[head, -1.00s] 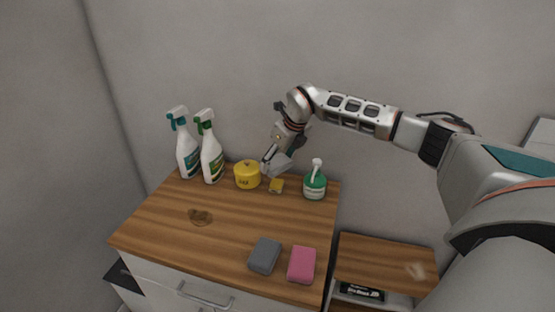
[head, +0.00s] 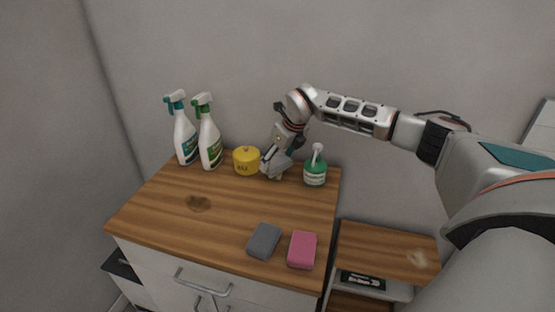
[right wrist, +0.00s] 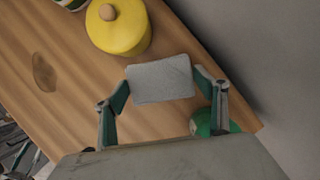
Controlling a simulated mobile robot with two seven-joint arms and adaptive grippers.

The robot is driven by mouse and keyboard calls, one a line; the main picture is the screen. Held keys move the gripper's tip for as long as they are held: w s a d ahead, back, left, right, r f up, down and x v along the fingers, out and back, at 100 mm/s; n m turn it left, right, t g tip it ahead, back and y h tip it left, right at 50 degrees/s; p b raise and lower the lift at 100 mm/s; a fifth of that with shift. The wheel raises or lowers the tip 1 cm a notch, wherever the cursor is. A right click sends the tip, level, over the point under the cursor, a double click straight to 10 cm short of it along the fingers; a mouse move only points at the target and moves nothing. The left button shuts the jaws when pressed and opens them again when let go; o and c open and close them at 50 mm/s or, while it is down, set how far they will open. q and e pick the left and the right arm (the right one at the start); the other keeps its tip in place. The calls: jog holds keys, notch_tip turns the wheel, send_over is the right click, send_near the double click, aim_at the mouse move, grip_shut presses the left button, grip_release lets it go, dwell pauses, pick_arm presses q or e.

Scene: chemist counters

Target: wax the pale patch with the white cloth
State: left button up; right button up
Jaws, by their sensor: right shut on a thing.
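My right gripper (head: 275,176) is shut on a pale grey-white pad (right wrist: 160,79) at the back of the wooden counter. The right wrist view shows the pad's flat top between the two fingers; I cannot tell for sure if it is the white cloth. A pale patch (head: 417,258) marks the lower wooden top at the right, well away from the gripper. A yellow pot (head: 246,161) with lettering and a lid knob stands just left of the gripper. My left gripper is not in view.
Two spray bottles (head: 184,138) (head: 210,143) stand at the back left. A green pump bottle (head: 315,169) is close right of the gripper. A dark stain (head: 198,203), a grey sponge (head: 264,241) and a pink sponge (head: 302,250) are on the counter. Its middle is clear.

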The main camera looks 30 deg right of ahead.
aim_at(274, 159)
dwell(0.5)
jog(key=shift+f, duration=0.55)
dwell(0.9)
notch_tip(274, 159, up, 5)
jog(key=p, duration=0.3)
jog(key=shift+f+p, duration=0.15)
jog(key=shift+p, duration=0.2)
jog(key=shift+r, duration=1.15)
